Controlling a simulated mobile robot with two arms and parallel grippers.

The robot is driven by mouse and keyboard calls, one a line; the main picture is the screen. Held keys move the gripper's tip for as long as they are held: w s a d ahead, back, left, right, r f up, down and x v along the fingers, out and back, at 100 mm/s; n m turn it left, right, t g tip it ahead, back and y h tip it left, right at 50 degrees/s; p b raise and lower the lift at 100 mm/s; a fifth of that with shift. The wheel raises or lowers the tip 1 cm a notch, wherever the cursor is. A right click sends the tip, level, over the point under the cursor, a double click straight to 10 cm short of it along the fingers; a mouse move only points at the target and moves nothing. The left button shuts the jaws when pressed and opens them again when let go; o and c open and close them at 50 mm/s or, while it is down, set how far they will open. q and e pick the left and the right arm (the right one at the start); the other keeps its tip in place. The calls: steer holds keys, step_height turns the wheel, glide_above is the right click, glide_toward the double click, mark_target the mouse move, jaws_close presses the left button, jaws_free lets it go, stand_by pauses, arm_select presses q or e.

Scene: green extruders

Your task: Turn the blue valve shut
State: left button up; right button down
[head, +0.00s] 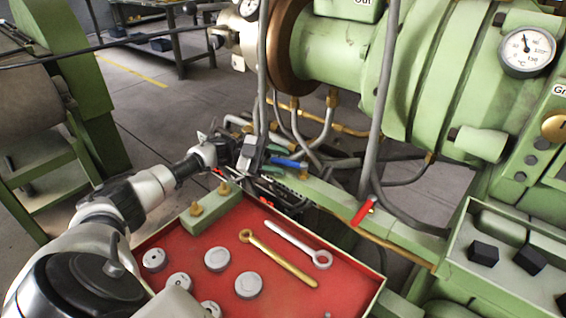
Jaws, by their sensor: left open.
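The blue valve's handle (287,163) is a small blue lever among pipes at the edge of the green machine, near the middle of the head view. My left gripper (250,155) is just to the left of the handle, with its fingers towards it. It is open, and I see nothing held in it. I cannot tell whether a finger touches the handle. The valve body under the handle is mostly hidden by pipes and the gripper. My right gripper is not in view.
A red tray (330,283) with wrenches and round grey parts lies below my arm. A red handle (363,212) sits on the green beam to the right. Grey hoses (378,110) hang close to the valve. Dark blocks (484,253) lie in a green tray at right.

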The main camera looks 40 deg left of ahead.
arm_select(q)
steer(key=b+v, duration=0.1)
steer(key=v, duration=0.8)
steer(key=shift+a, duration=0.2)
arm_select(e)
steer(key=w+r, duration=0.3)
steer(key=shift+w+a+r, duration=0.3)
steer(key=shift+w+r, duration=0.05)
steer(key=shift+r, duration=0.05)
arm_select(q)
steer(key=shift+s, duration=0.1)
